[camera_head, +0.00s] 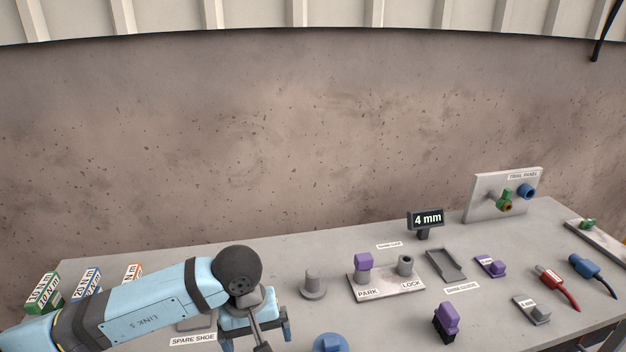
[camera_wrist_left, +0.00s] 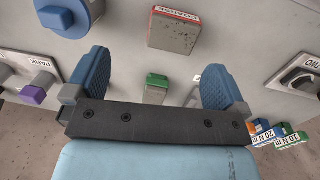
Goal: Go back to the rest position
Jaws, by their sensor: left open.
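My left gripper (camera_head: 258,334) hangs over the front middle of the grey table (camera_head: 370,240), its arm coming in from the left. In the left wrist view its two blue ribbed fingers (camera_wrist_left: 153,78) stand wide apart with nothing gripped. A green-topped grey block (camera_wrist_left: 157,89) shows between the fingers in that view and appears to lie below them on the table. My right gripper is in neither view.
Right of my left gripper are a grey peg (camera_head: 313,284), a blue round part (camera_head: 330,343), the PARK/LOCK plate (camera_head: 385,291) and a purple-topped black part (camera_head: 446,322). Labelled boxes (camera_head: 43,292) stand at the far left. A trial panel (camera_head: 480,207) stands at the back right.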

